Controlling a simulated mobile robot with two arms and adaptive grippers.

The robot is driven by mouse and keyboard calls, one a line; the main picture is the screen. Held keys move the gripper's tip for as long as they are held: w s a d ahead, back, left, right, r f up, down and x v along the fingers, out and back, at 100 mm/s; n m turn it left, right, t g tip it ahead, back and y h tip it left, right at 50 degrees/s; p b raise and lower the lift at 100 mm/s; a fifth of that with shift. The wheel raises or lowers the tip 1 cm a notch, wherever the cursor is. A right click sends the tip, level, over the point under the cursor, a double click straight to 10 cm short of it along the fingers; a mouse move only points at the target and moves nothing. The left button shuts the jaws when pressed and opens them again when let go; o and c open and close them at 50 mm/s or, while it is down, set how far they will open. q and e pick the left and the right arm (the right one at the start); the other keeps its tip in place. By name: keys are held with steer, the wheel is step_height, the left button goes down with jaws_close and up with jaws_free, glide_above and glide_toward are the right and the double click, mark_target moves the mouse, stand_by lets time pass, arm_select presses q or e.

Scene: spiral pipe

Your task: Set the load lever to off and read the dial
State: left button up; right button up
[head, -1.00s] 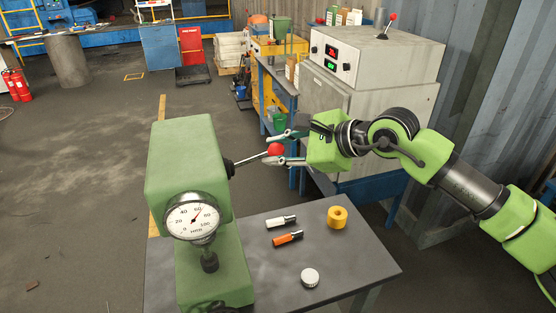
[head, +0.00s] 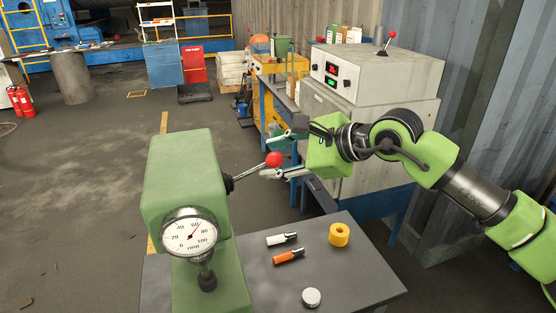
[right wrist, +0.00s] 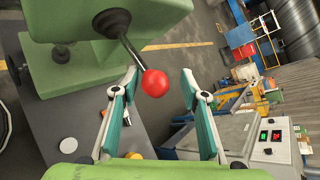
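The green hardness tester (head: 185,165) stands on the dark table. Its load lever (head: 250,172) sticks out to the right and slants slightly upward, ending in a red ball knob (head: 274,159). The round white dial (head: 190,232) on its front has a thin red needle pointing up and right, near 60. My right gripper (head: 268,155) is open, its fingers reaching toward the knob from the right. In the right wrist view the knob (right wrist: 155,83) lies between the spread fingertips (right wrist: 159,73), nearer the left one; contact is not clear. My left gripper is out of view.
A grey cabinet (head: 375,95) with a red-knobbed lever on top stands behind my right arm.

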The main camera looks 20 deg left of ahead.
steer(key=shift+s+a+r, duration=0.2)
steer(key=shift+s, duration=0.2)
steer(key=shift+d, duration=0.1)
steer(key=v, duration=1.1)
steer(key=shift+d, duration=0.4)
steer(key=shift+r, duration=0.1)
